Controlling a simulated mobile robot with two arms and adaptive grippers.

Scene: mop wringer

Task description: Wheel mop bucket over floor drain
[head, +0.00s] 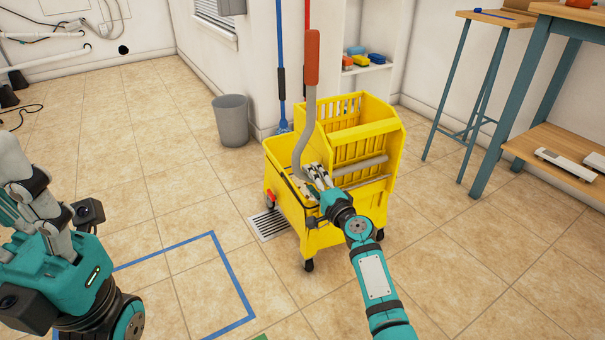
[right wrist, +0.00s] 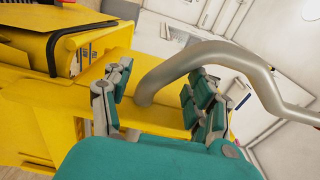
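The yellow mop bucket (head: 310,235) stands on casters on the tiled floor, its wringer (head: 365,140) on top. A grey lever (head: 308,120) with a red grip rises from it. The slotted metal floor drain (head: 268,224) lies at the bucket's left front side, partly hidden by it. My right gripper (head: 312,175) is at the bucket's near rim by the lever's base. In the right wrist view its fingers (right wrist: 158,95) are apart, with the lever (right wrist: 150,85) showing between them; contact is not clear. My left gripper (head: 20,165) is at the left edge, away from the bucket.
A blue tape outline (head: 232,270) marks the floor left of the bucket. A grey bin (head: 231,120) and a blue mop handle (head: 281,60) stand behind. A workbench (head: 545,90) and a stool (head: 463,95) are at the right. The floor at left is mostly clear.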

